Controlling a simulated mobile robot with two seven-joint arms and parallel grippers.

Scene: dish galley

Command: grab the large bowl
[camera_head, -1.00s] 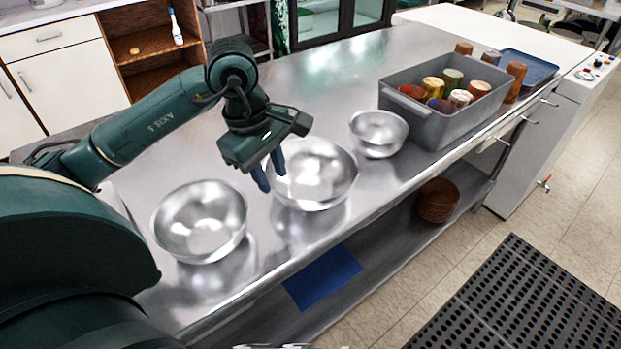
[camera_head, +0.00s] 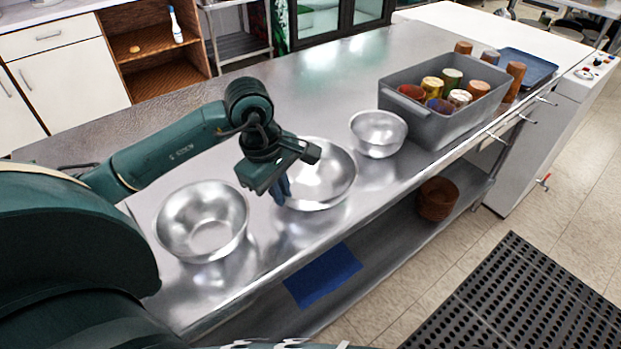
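Three shiny metal bowls stand in a row on the steel counter. My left gripper (camera_head: 282,189) points down at the left rim of the middle bowl. Its blue fingers look close together and overlap the rim in the picture; I cannot tell whether they grip it. The gripper hides part of that bowl's left side. My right gripper is out of view.
A grey bin (camera_head: 440,112) with several colored cups stands right of the small bowl, with a blue tray (camera_head: 527,68) beyond. The steel counter (camera_head: 310,85) is clear behind the bowls. A lower shelf holds brown bowls (camera_head: 437,198) and a blue sheet (camera_head: 323,274).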

